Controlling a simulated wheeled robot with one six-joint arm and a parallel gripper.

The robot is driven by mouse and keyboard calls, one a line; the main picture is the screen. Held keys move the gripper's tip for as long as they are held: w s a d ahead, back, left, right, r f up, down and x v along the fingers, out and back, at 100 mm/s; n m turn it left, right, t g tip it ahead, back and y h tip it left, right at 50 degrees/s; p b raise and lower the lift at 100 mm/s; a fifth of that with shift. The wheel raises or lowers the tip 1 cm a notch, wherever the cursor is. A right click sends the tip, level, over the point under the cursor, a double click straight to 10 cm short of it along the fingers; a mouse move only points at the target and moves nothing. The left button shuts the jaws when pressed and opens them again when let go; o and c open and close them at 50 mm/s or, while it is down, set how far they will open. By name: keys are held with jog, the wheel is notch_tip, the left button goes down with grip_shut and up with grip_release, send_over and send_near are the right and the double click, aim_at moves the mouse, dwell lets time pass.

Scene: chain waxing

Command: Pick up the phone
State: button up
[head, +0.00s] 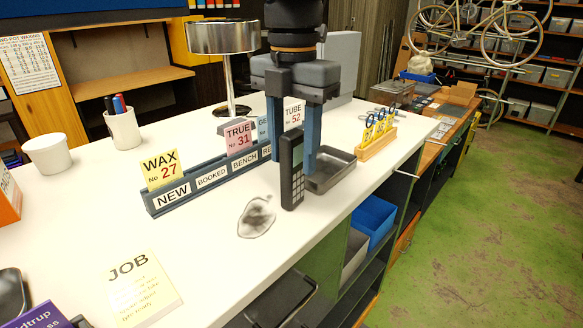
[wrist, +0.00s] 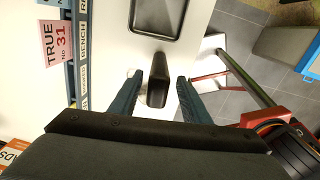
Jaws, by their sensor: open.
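The phone (head: 291,172) is a dark handset with a keypad, standing upright on the white counter. In the wrist view the phone (wrist: 158,82) shows end-on, dark and narrow. My gripper (head: 293,166) is lowered over it with blue fingers pointing down. In the wrist view my gripper (wrist: 159,84) is open, with one finger on each side of the phone and a visible gap on both sides. In the head view the phone hides part of the left finger.
A grey metal tray (head: 345,178) lies just right of the phone. A card rack (head: 160,205) with cards stands to its left. A grey smudge (head: 257,217) and a JOB note (head: 140,290) are on the counter nearer. The counter's front edge is close by.

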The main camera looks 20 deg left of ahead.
aim_at(292, 172)
jog(key=shift+w+a+f+p, duration=0.15)
jog(key=shift+f+p, duration=0.7)
jog(key=shift+f, duration=1.5)
grip_shut()
